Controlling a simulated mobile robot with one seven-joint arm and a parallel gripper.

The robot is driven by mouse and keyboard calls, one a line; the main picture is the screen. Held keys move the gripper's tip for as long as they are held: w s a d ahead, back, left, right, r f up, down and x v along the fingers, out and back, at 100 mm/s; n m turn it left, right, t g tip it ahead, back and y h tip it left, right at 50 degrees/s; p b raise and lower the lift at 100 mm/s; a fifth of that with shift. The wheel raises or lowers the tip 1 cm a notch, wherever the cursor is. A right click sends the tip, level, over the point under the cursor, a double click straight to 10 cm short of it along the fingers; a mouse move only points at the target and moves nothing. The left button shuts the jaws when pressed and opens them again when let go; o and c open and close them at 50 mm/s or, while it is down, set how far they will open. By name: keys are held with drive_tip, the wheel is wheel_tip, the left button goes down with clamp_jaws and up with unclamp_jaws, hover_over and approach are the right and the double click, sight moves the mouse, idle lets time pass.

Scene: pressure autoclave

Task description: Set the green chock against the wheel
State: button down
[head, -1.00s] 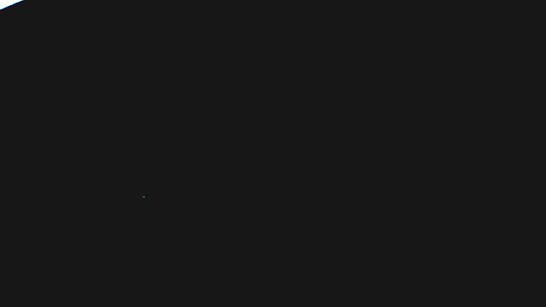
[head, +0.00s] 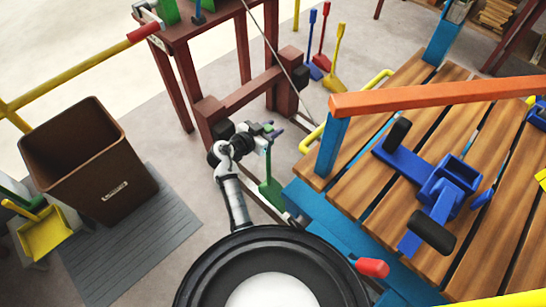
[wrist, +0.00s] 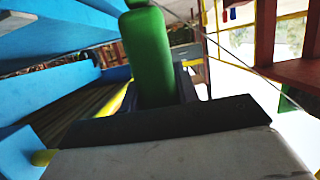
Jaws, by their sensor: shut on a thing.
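My gripper (head: 271,131) is shut on the upright handle of the green chock (head: 269,187). In the head view the chock's broad lower end hangs at the blue edge of the wooden-decked cart (head: 345,188); I cannot tell if it touches the floor. In the wrist view the green handle (wrist: 150,60) rises between the dark fingers, and its lower end is hidden. A blue frame on the deck carries two black rounded parts (head: 432,232), which may be wheels or pads. No wheel is clearly seen beside the chock.
Blue, red and yellow long-handled pieces (head: 335,80) stand on the floor behind the gripper. A dark red stand (head: 205,115) is close by at the upper left. An orange rail (head: 430,97) crosses above the deck. A brown bin (head: 85,160) stands on the left near open floor.

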wheel_tip(320, 180, down, 12)
drive_tip(key=shift+b, duration=0.35)
drive_tip(key=shift+f+b, duration=0.3)
drive_tip(key=c, duration=1)
unclamp_jaws()
drive_tip(key=shift+c, duration=0.2)
drive_tip(key=shift+r, duration=0.1)
